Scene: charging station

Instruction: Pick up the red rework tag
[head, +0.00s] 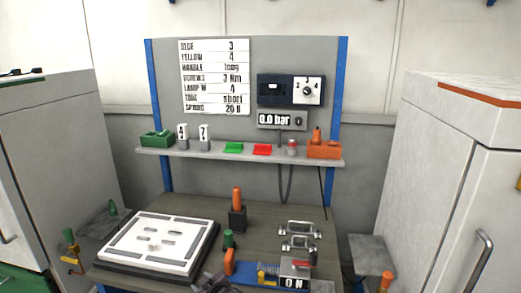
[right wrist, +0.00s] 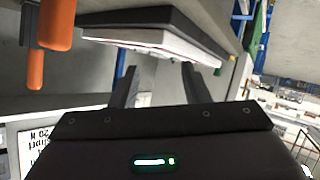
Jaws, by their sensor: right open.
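The red rework tag (head: 262,150) is a small flat red piece on the grey shelf (head: 210,153) at the back of the bench. A similar green tag (head: 233,148) lies just to its left. My right gripper (head: 212,281) shows only as a dark part at the bottom edge of the head view, low and well in front of the shelf. In the right wrist view its two dark fingers (right wrist: 159,75) are apart, and I see nothing held between them. The red tag cannot be made out in the right wrist view. My left gripper is not in view.
On the shelf, a green box (head: 157,138) stands left and an orange box (head: 323,150) right, with a small red-topped cylinder (head: 292,147) beside it. Below, the bench holds a white panel (head: 150,262), an orange-handled tool (head: 237,200) in a holder and metal handles (head: 300,228).

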